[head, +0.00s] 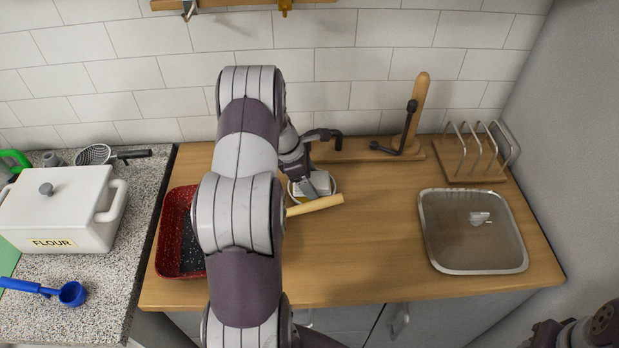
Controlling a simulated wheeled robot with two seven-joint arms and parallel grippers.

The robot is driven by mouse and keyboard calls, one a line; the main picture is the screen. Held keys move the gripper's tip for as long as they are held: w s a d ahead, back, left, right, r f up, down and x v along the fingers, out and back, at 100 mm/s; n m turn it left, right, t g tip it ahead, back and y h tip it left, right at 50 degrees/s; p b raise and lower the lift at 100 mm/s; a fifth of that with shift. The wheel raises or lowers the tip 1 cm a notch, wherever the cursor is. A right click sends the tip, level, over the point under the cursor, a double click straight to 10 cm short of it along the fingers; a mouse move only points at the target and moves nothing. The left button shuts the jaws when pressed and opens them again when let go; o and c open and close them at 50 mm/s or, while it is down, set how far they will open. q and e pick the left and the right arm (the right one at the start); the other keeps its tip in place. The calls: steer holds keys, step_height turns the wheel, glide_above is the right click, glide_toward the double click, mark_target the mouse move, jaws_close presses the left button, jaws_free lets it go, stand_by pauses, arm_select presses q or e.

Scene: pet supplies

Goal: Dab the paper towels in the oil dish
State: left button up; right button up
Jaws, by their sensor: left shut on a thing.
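My left gripper (318,187) reaches down over the middle of the wooden counter and is shut on a small whitish thing, probably the paper towels (299,189). They are largely covered by the gripper. Under and around them shows the pale rim of a small round dish (334,190), probably the oil dish. I cannot tell whether the towels touch the oil, and no oil is visible. Part of my right arm shows in the lower right corner; its fingers are not in view.
A light wooden handle (318,205) lies just in front of the dish. A red speckled pan (176,225) is left, partly behind my arm. A glass-lidded tray (473,262), a wooden rack (468,172) and a wooden stand (415,115) are right. A flour box (55,215) stands far left.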

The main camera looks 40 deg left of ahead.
arm_select(q)
steer(key=shift+s+d+f, duration=0.15)
steer(key=shift+s+f, duration=0.05)
steer(key=r+p, duration=0.6)
steer(key=r, duration=0.1)
steer(key=shift+w+r+p, duration=0.15)
steer(key=shift+w+p, duration=0.05)
steer(key=shift+p, duration=0.2)
stand_by(0.5)
